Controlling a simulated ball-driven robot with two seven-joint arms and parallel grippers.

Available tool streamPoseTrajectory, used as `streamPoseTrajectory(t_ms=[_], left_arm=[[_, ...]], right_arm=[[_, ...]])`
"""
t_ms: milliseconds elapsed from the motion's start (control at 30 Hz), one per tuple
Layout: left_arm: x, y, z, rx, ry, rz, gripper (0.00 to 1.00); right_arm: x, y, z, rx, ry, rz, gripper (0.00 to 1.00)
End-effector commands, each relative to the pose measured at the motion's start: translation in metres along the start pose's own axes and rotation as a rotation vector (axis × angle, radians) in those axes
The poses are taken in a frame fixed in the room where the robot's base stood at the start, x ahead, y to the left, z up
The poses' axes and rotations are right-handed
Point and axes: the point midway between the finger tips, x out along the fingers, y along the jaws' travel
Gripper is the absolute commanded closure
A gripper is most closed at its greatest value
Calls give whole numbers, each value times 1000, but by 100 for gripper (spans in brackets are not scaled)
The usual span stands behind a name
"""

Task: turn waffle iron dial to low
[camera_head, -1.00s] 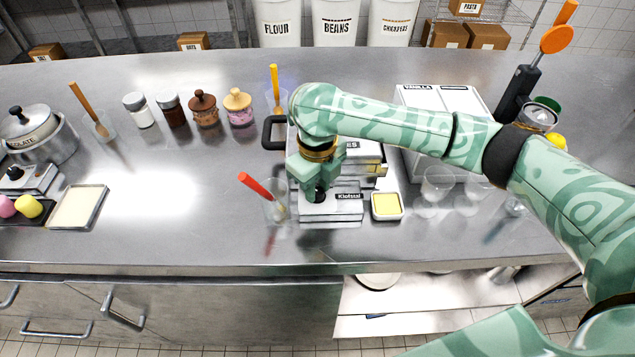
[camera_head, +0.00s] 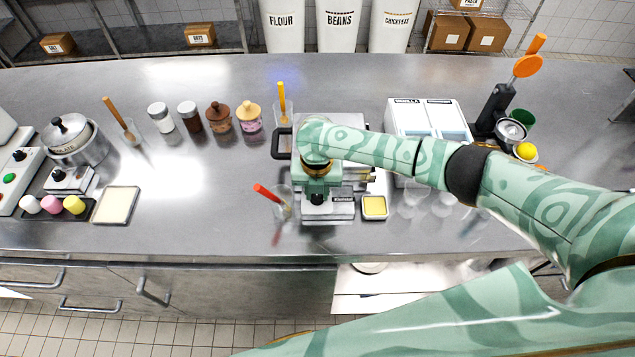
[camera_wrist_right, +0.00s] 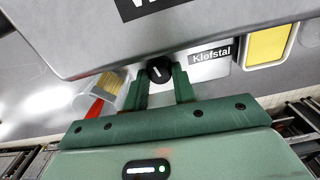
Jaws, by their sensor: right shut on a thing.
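The waffle iron (camera_head: 345,209) stands near the counter's front edge, right of centre in the head view, largely covered by my right arm. Its front panel carries a label reading "Klofstal" (camera_wrist_right: 210,54). The black round dial (camera_wrist_right: 160,70) with a white pointer mark sits on that panel. In the wrist view the mark points up and slightly left; the scale is not readable. My right gripper (camera_head: 317,198) is at the panel, shut on the dial, with one green finger on each side of it in the wrist view (camera_wrist_right: 164,80). My left gripper is out of view.
Left of the iron stands a clear cup (camera_head: 285,207) with a red-handled brush. A small yellow-filled dish (camera_head: 374,207) sits close on the right, with clear glasses (camera_head: 411,200) beyond. A white two-lid container (camera_head: 428,117) stands behind.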

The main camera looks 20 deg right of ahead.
Motion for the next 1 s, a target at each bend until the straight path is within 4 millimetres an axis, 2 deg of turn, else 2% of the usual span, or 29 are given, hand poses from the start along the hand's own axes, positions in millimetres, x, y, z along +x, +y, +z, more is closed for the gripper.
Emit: streamPoseTrajectory(t_ms=[100, 333, 967, 1000], left_arm=[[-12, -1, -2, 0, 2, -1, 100], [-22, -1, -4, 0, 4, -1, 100], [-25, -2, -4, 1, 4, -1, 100], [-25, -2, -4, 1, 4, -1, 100]], right_arm=[[-4, 0, 0, 74, 0, 0, 96], [-2, 0, 1, 172, -1, 1, 96], [0, 0, 1, 213, -2, 1, 96], [0, 0, 1, 213, -2, 1, 63]])
